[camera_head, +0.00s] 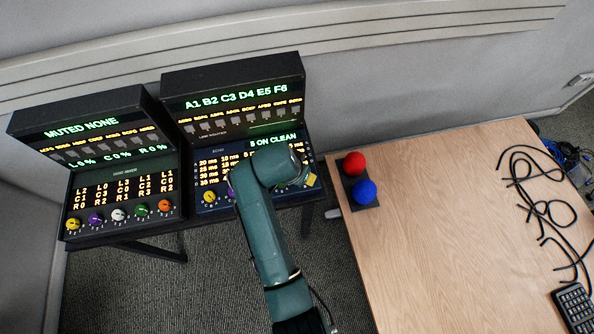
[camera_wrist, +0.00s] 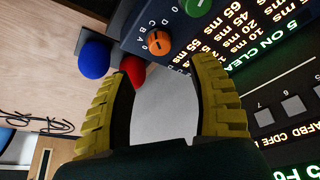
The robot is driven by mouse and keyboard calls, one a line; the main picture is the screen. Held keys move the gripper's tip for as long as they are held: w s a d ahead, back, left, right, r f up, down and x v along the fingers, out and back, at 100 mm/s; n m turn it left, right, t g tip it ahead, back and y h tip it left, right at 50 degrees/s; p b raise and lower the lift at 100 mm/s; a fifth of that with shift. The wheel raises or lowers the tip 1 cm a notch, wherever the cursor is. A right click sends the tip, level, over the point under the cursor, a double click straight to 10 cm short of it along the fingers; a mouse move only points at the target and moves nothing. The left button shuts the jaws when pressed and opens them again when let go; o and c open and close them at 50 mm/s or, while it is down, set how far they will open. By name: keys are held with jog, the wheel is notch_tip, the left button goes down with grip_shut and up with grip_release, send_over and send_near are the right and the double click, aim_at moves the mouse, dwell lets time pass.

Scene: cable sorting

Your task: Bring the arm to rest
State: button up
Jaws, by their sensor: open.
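My arm, green, reaches up from the bottom of the head view and bends in front of the right-hand console (camera_head: 232,85). My gripper (camera_wrist: 168,66) shows in the wrist view as two yellow ribbed fingers spread wide apart, with nothing between them. In the head view the arm's last links mostly hide it, and only a small yellow patch shows at the console's lower right. An orange knob (camera_wrist: 160,42) and a green knob (camera_wrist: 197,5) on the console lie beyond the fingertips in the wrist view. I cannot tell how far off the console is.
The left-hand console (camera_head: 117,178) has a row of coloured knobs. A wooden table (camera_head: 450,240) at right holds a red ball (camera_head: 355,163) and a blue ball (camera_head: 364,191) on a dark base, loose black cables (camera_head: 540,205) and a keypad (camera_head: 575,308). Carpet lies between consoles and table.

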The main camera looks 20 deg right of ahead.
jog(key=v, duration=0.3)
dwell(0.5)
jog(key=w+a+r+n+t+y, duration=0.15)
jog(key=r+t, duration=0.35)
jog(key=r, duration=0.7)
jog(key=w+a+r+n+t, duration=0.1)
jog(key=w+r+n+t, duration=0.1)
jog(key=r+t, duration=0.65)
jog(key=s+a+r+n+t+y, duration=0.1)
jog(key=s+a+r+n+t, duration=0.15)
jog(key=s+r, duration=0.65)
jog(key=s+a+r+n+t+y, duration=0.1)
jog(key=s+r+n+t, duration=0.25)
jog(key=r, duration=1.15)
notch_tip(320, 180, up, 20)
jog(key=w+p, duration=0.1)
jog(key=p, duration=1.9)
jog(key=shift+d+h+p, duration=0.25)
jog(key=shift+h+p, duration=0.1)
jog(key=shift+h, duration=0.1)
jog(key=shift+w, duration=0.1)
